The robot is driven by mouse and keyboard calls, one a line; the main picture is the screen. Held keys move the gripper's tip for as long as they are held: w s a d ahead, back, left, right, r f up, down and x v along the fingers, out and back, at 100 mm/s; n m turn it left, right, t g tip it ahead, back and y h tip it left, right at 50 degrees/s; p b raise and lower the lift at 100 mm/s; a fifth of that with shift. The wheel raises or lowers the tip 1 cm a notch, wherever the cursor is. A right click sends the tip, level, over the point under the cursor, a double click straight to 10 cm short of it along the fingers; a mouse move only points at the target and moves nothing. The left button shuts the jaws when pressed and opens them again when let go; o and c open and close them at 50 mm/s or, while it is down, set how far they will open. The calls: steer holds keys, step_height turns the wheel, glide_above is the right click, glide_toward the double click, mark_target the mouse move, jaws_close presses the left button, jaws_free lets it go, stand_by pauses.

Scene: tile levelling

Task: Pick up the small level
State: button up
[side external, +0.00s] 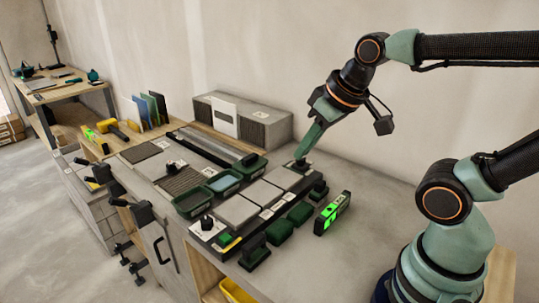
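A small level (333,213), dark with bright green faces, stands on its edge on the grey bench top, right of the tile board. My gripper (300,164) is up and left of the level, at the back right corner of the tile board, pointing down and apart from the level. Its tips are small and dark here, so I cannot tell whether they are open or shut, or whether they touch anything.
Dark green blocks (279,231) and a black-handled tool (255,252) lie between board and level. A grey box (243,120) stands behind. Bench right of the level is clear.

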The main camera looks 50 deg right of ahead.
steer(key=o, duration=0.6)
steer(key=shift+o, duration=0.2)
steer(key=n+g, duration=0.6)
steer(key=n, duration=1.2)
glide_above(324, 217)
step_height(324, 217, down, 13)
steer(key=f, duration=0.6)
steer(key=shift+w+d+f, duration=0.2)
steer(key=shift+w+f, duration=0.05)
steer(key=shift+f, duration=0.05)
steer(key=f, duration=0.3)
steer(key=shift+s+a+f, duration=0.15)
steer(key=shift+s+a, duration=0.05)
steer(key=shift+w+f, duration=0.1)
steer(key=shift+f, duration=0.85)
